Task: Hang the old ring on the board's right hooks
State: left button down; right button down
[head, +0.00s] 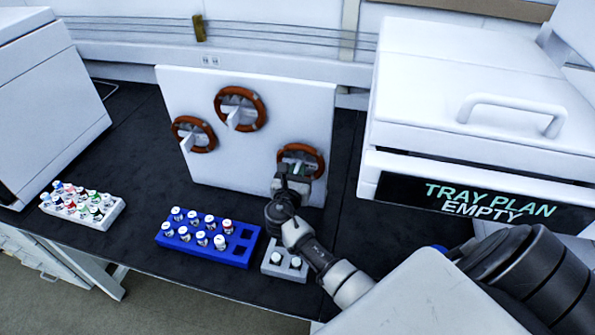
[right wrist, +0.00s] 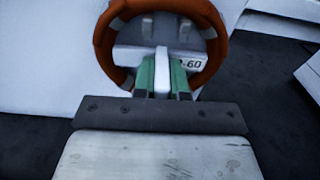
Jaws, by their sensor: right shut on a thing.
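The white board (head: 235,170) stands upright on the dark bench. An orange-brown ring (head: 321,162) is at the board's lower right. It fills the top of the right wrist view (right wrist: 103,45), with a pale plate across its middle marked "-60", the first part hidden. My right gripper (head: 294,171) is in front of this ring. Its green fingers (right wrist: 162,75) are shut on the ring's white upright tab. Two grey hook-like pieces (right wrist: 165,27) show inside the ring's upper half; whether the ring rests on them I cannot tell. My left gripper is out of view.
Two more brown rings, upper middle (head: 262,112) and left (head: 211,138), are on the board. A blue vial rack (head: 205,257), a white vial rack (head: 100,222) and a small grey block (head: 285,272) stand in front. A white machine (head: 460,90) stands right.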

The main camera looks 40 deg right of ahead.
jog(key=shift+f, duration=0.1)
jog(key=c, duration=1.1)
grip_release()
jog(key=shift+s+a, duration=0.1)
jog(key=p+v, duration=0.3)
jog(key=v, duration=0.7)
jog(key=shift+f, duration=0.2)
